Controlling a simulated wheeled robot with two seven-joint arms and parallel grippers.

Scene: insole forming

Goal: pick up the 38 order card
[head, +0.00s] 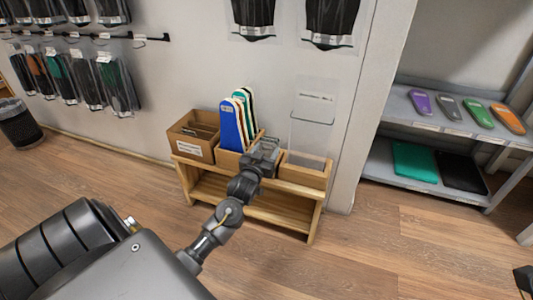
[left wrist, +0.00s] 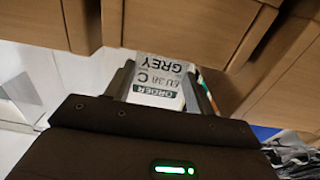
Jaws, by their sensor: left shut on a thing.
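My left gripper (head: 263,153) is at the middle compartment of the wooden stand, beside the upright insoles. In the left wrist view its two fingers (left wrist: 162,78) are shut on a white order card (left wrist: 158,83). The card's print appears upside down and reads ORDER, EU 38, C and GREY. In the head view the gripper covers the card, so I cannot make it out there. A dark part at the lower right edge of the head view may belong to my right arm; its fingers cannot be made out.
The low wooden stand (head: 250,195) holds a brown box (head: 193,137) at left, upright blue, white and green insoles (head: 232,125) in the middle, and a clear holder (head: 311,125) at right. A grey shelf (head: 440,125) with coloured insoles stands right. The floor in front is clear.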

